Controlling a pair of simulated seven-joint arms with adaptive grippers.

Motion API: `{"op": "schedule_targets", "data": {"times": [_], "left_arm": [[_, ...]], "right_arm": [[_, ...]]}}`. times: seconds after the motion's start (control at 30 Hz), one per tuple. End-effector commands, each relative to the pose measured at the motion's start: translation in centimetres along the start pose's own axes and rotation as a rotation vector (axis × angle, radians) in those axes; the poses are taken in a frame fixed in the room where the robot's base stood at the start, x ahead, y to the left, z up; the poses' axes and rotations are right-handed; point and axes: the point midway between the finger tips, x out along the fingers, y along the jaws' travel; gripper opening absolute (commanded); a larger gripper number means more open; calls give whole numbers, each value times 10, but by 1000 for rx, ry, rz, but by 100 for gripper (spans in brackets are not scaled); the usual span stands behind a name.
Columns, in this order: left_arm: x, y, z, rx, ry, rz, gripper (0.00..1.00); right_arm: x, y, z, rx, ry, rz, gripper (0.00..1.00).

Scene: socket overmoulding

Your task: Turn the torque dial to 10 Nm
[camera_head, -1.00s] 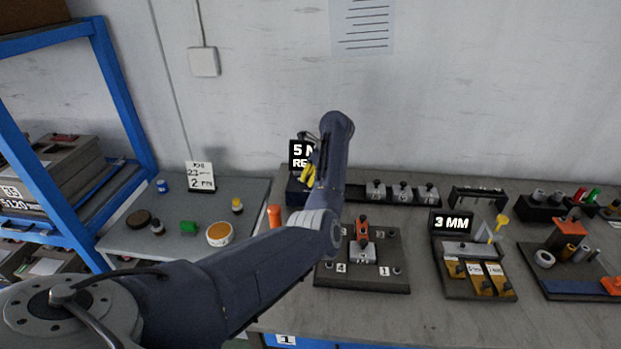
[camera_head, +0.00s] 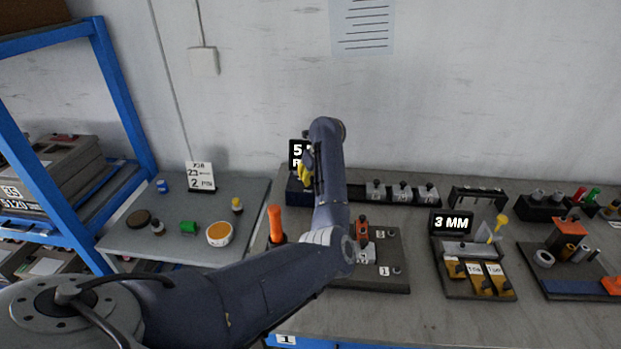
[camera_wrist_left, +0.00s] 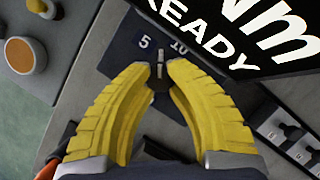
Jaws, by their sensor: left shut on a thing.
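The torque dial is a small dark knob with a pale pointer (camera_wrist_left: 160,63) in the left wrist view, on a dark panel marked 5 and 10. The pointer end lies between the two marks. My left gripper (camera_wrist_left: 160,72) has its yellow fingertips shut on the knob from both sides. In the head view the gripper (camera_head: 306,174) is in front of the dial unit, partly behind my forearm. The unit's display (camera_head: 297,151) shows a 5, with the rest covered; in the wrist view the display (camera_wrist_left: 235,35) shows "Nm READY". My right gripper is out of view.
An orange-handled tool (camera_head: 275,222) stands left of my forearm. A dark fixture plate (camera_head: 385,280) lies partly behind my arm, and a row of metal parts (camera_head: 402,190) stands right of the dial.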

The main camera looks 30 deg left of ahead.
Motion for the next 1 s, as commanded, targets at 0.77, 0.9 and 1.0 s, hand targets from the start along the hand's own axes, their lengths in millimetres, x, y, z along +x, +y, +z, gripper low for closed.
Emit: {"op": "schedule_targets", "data": {"times": [0.77, 0.9, 1.0], "left_arm": [[2, 4, 2, 487, -1, -199, 0], [2, 4, 2, 516, -1, -212, 0], [1, 4, 2, 526, -1, -216, 0]], "right_arm": [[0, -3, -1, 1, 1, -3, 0], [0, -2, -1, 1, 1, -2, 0], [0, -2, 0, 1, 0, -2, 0]]}}
